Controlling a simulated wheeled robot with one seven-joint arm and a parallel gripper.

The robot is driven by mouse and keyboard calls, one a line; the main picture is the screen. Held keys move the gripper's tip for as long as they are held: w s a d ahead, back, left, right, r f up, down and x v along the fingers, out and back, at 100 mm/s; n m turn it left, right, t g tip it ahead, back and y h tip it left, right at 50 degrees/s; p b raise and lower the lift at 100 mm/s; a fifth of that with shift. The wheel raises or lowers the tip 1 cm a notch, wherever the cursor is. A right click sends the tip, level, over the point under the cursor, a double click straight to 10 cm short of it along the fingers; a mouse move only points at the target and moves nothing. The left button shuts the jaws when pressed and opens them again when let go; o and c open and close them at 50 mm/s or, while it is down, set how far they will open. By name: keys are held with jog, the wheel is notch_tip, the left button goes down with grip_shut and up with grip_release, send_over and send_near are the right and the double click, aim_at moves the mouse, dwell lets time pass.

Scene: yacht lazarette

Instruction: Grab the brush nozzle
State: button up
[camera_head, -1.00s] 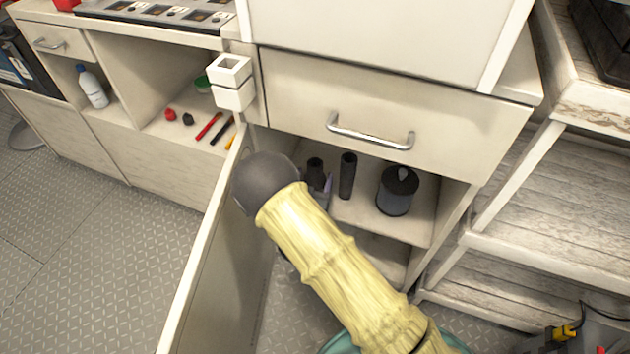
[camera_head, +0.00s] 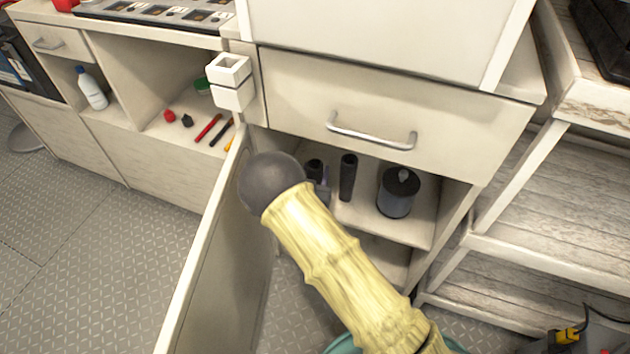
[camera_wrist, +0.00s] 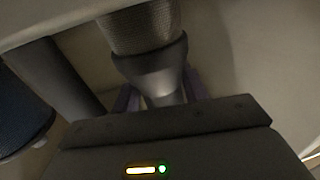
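The brush nozzle (camera_head: 314,168), a dark piece, stands at the left of the open cabinet's shelf, partly hidden by my arm. In the wrist view the brush nozzle (camera_wrist: 150,62) has a textured wide part and a smooth grey tapering part. My gripper (camera_wrist: 162,98) has its purple fingers on either side of the narrow part. Whether the fingers press on it cannot be told. In the head view only a bit of my gripper (camera_head: 324,184) shows beside my arm.
A tall dark tube (camera_head: 348,177) stands just right of the nozzle. A dark blue canister (camera_head: 398,194) stands further right on the shelf (camera_head: 410,232). The open cabinet door (camera_head: 205,265) is left of my arm. A drawer (camera_head: 400,110) with a metal handle is above.

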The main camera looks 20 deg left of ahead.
jog(key=shift+c, duration=0.3)
notch_tip(320, 180, up, 10)
jog(key=p, duration=0.4)
dwell(0.5)
